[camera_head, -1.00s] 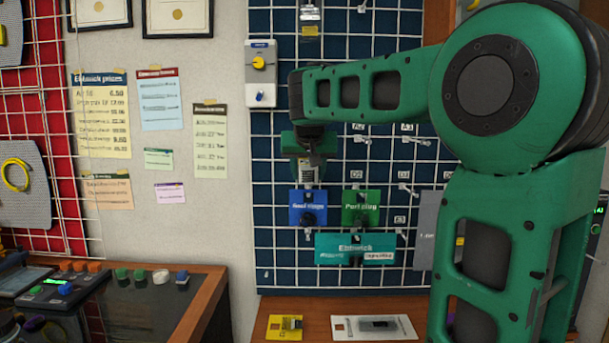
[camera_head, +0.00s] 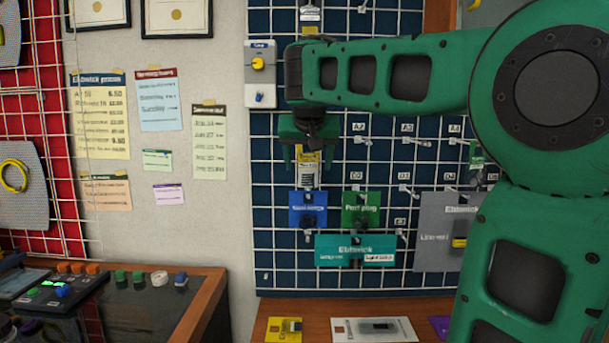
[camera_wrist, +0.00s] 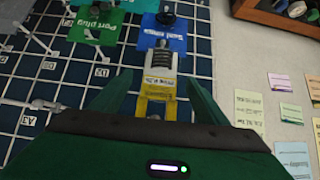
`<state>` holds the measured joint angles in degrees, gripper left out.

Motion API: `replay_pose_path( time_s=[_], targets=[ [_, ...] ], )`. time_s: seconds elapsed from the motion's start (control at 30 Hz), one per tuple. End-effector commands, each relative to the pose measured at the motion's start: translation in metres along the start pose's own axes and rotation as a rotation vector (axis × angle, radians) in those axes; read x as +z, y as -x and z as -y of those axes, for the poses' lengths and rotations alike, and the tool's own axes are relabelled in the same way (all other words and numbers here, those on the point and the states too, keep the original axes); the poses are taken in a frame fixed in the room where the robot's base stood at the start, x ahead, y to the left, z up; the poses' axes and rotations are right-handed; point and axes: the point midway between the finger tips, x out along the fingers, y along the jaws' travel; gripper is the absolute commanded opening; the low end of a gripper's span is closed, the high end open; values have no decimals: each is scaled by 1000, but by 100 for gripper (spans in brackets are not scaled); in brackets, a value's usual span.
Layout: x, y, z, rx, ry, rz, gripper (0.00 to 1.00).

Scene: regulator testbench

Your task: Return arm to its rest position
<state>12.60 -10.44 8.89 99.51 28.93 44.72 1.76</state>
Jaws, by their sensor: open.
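My gripper (camera_head: 308,158) is in front of the blue pegboard (camera_head: 285,230), with its fingers pointing down. In the wrist view my gripper (camera_wrist: 155,100) shows two green fingers spread apart. A small part with a yellow label and a ribbed grey body (camera_wrist: 160,75) shows beyond and between the fingers. It also appears just below my gripper in the head view (camera_head: 308,172). I see space between each finger and this part, so it looks ungripped. My green arm spans the right half of the head view and hides part of the board.
Blue (camera_head: 308,208), green (camera_head: 361,208) and teal (camera_head: 355,250) labelled cards hang below my gripper. A white panel with a yellow knob (camera_head: 259,64) is left of my arm. A wooden bench (camera_head: 300,306) lies below, and a dark-topped counter (camera_head: 150,305) stands at lower left.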

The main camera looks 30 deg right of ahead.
Motion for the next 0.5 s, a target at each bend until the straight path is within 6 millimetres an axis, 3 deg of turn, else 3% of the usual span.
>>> replay_pose_path(
  time_s=[0.2,0.5],
  targets=[
    [-1,36,1,-3,1,-5,68],
    [0,50,1,-3,0,-4,68]
  ],
)
